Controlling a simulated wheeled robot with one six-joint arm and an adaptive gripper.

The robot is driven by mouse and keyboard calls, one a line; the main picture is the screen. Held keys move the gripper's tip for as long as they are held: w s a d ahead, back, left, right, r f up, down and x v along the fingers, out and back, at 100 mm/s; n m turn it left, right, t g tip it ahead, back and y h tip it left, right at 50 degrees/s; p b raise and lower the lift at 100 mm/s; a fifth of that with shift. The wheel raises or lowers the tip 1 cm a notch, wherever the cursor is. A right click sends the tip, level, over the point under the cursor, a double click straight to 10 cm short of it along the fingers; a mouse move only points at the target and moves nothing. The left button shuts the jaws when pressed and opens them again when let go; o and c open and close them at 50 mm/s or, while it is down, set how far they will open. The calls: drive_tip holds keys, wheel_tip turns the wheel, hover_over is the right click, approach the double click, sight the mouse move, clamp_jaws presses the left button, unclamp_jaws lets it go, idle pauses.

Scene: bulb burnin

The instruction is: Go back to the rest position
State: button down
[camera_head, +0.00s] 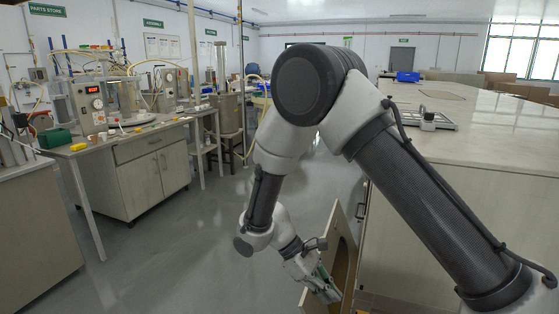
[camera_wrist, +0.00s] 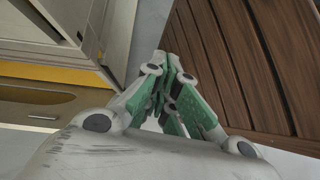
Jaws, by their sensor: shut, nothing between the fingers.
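My gripper (camera_head: 328,290) hangs low at the end of my folded arm, in the lower middle of the head view. It is beside an upright wooden panel (camera_head: 343,262) with a dark opening, at the left end of the long bench. In the wrist view my gripper (camera_wrist: 168,72) has its green-padded fingers together, with nothing seen between them. The head view does not show whether the fingers touch the panel.
The long bench (camera_head: 490,140) fills the right, with a metal tray (camera_head: 428,121) on top. Grey floor (camera_head: 185,250) is clear at left centre. A cabinet bench (camera_head: 150,170) with equipment stands left. The wrist view shows brown slatted wood (camera_wrist: 245,60) close on the right.

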drive_tip(key=s+d+r+m+t+y, duration=0.1)
drive_tip(key=d+r+m+y, duration=0.3)
drive_tip(key=r, duration=0.5)
drive_tip(key=s+d+r+m+y, duration=0.2)
drive_tip(key=d+r, duration=0.4)
drive_tip(key=r, duration=0.2)
drive_tip(key=s+d+r+m+t+y, duration=0.2)
drive_tip(key=s+d+r+m+t, duration=0.4)
drive_tip(key=s+d+r, duration=0.3)
drive_tip(key=d+r+t, duration=0.1)
drive_tip(key=d+r, duration=0.3)
drive_tip(key=d, duration=0.1)
drive_tip(key=shift+d+r, duration=0.15)
drive_tip(key=shift+r, duration=0.15)
